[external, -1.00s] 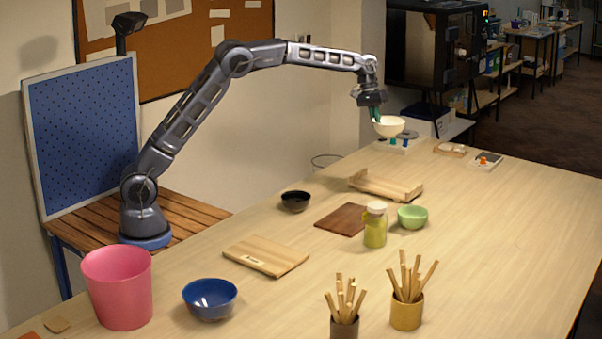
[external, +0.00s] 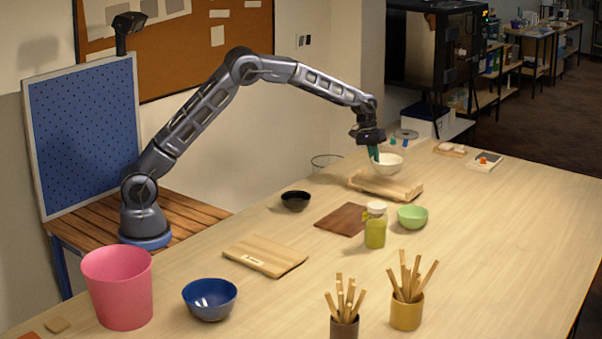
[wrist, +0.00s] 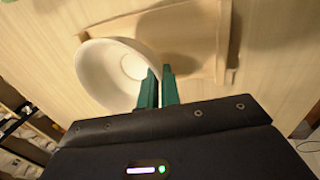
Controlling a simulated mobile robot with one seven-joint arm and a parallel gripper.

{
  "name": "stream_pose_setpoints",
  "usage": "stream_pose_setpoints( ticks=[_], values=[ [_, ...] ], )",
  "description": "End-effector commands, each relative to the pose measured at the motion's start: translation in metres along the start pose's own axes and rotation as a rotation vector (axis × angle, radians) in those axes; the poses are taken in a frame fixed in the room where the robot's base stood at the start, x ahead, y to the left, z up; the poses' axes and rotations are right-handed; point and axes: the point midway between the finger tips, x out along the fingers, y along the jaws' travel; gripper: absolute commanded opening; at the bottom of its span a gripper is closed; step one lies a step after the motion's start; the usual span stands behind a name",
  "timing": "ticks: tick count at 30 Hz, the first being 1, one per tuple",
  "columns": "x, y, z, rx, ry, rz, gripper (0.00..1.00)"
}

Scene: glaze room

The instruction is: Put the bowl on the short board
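A cream-white bowl (external: 389,163) is upright at the rim of my gripper (external: 374,153). In the wrist view, the green fingers (wrist: 158,88) straddle the right rim of the bowl (wrist: 92,72), one inside and one outside. A pale wooden board with raised ends (external: 402,191) is below the bowl; it also shows in the wrist view (wrist: 222,40). I cannot tell whether the bowl touches it. Two flat boards lie nearer: a dark brown one (external: 340,220) and a light one with a handle slot (external: 264,257). Which is the short board is not clear.
A black bowl (external: 296,201), a green bowl (external: 412,217) and a yellow-green jar (external: 375,228) stand around the boards. A blue bowl (external: 210,300), pink bucket (external: 117,290) and two stick-filled cups (external: 406,312) are in front.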

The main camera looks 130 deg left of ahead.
Motion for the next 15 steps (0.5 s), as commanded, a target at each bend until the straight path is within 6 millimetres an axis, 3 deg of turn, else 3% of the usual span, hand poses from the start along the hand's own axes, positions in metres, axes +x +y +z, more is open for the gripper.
stream_pose_setpoints(
  ticks=[7, 15],
  values=[
    [0.038, -0.011, 0.000, -0.002, -0.001, -0.002, 0.00],
    [0.044, -0.013, 0.000, 0.000, 0.000, 0.000, 0.00]
  ],
)
